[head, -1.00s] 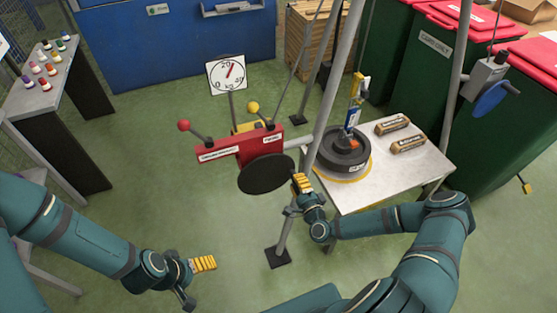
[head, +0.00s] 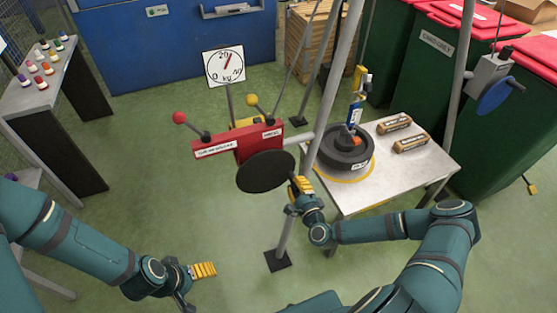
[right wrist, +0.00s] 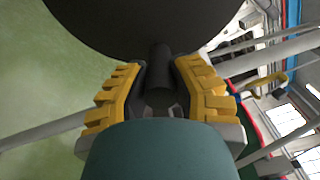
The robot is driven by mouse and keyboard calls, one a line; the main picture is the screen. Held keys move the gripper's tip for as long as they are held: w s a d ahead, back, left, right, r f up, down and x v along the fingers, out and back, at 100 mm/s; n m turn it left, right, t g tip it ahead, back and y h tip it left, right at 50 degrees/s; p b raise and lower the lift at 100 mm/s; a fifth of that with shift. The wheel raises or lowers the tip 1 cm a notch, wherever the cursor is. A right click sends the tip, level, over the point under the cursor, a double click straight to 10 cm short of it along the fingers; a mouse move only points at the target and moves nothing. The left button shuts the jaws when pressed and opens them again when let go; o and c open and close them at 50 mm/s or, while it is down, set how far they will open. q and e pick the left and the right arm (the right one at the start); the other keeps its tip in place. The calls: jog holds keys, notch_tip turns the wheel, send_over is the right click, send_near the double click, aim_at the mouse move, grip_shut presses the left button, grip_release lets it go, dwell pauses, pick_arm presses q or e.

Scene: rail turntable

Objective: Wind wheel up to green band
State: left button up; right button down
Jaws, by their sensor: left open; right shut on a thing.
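A black round wheel (head: 265,172) is mounted on a red winch housing (head: 258,143) on a slanted grey pole. My right gripper (head: 299,186) is at the wheel's right edge. In the right wrist view its yellow fingers (right wrist: 160,85) are shut around a black cylindrical handle (right wrist: 160,65) on the wheel's face (right wrist: 140,25). A white dial (head: 224,66), marked 0, 20 and 40 kg, has a red needle pointing near 20. I cannot make out a green band. A black weight (head: 345,155) hangs or rests at the table. My left gripper (head: 204,269) is open and empty.
A white table (head: 385,180) holds two brown labelled bars. Red and yellow ball levers (head: 180,118) stick up from the winch. A second, blue wheel (head: 494,97) is on the right pole. Slanted poles stand close to my right arm.

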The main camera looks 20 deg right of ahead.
jog(key=shift+s+a+f, duration=0.15)
jog(key=shift+a+f, duration=0.1)
jog(key=shift+f, duration=0.25)
jog(key=shift+a+f+m+b, duration=0.25)
jog(key=shift+f+m+b, duration=0.2)
jog(key=shift+m+b, duration=0.4)
jog(key=shift+a+f+m+b, duration=0.25)
jog(key=shift+f+m+b, duration=0.1)
jog(key=shift+m, duration=0.1)
jog(key=shift+a+f+m, duration=0.3)
jog(key=shift+m, duration=0.4)
jog(key=shift+a+f+m, duration=0.4)
jog(key=shift+a+m, duration=0.15)
jog(key=shift+m, duration=0.3)
jog(key=shift+a+f+m, duration=0.35)
jog(key=shift+a+m, duration=0.2)
jog(key=shift+m, duration=0.3)
